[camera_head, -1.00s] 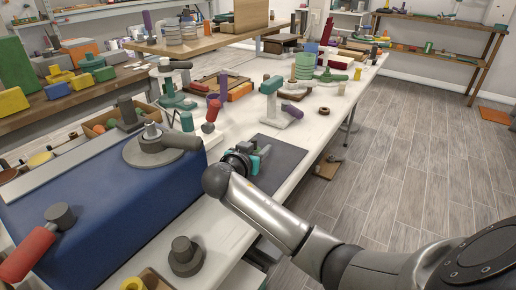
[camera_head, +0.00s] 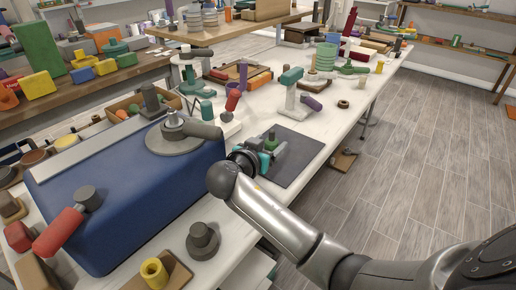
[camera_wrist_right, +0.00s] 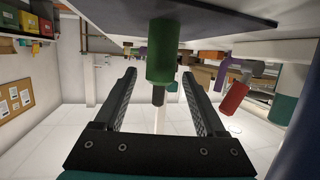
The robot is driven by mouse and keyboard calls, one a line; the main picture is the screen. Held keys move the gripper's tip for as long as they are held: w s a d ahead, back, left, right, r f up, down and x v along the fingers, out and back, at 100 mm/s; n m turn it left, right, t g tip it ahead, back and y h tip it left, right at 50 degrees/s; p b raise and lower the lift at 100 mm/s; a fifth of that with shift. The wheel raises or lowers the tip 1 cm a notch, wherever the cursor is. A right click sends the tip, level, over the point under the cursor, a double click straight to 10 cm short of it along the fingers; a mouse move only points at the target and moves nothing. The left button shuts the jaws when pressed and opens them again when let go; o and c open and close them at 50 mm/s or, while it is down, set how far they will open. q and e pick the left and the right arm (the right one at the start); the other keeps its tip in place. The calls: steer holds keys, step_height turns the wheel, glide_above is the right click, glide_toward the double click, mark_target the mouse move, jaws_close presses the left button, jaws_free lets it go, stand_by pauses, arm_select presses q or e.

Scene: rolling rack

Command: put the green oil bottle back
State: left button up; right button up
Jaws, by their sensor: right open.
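The green oil bottle (camera_head: 271,140) stands on the dark mat (camera_head: 299,160) on the white bench, small and partly hidden by my right gripper (camera_head: 264,158). In the right wrist view, which shows the scene upside down, it is a green cylinder (camera_wrist_right: 162,52) with a dark, narrow neck. My right gripper (camera_wrist_right: 158,76) is open there, and the bottle appears in the gap between its two fingers near the tips. I see no finger closed on it. My left gripper is not in view.
A blue box-shaped machine (camera_head: 125,195) with a red handle stands left of my right arm. A teal-topped grey stand (camera_head: 292,92) stands behind the mat. A dark knob (camera_head: 202,240) and yellow ring (camera_head: 154,270) are at the near edge.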

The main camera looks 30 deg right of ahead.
arm_select(q)
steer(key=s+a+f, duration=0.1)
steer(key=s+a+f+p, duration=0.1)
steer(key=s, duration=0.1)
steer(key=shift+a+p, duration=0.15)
steer(key=shift+p, duration=0.15)
arm_select(e)
steer(key=v, duration=0.7)
steer(key=shift+s+a+r, duration=0.1)
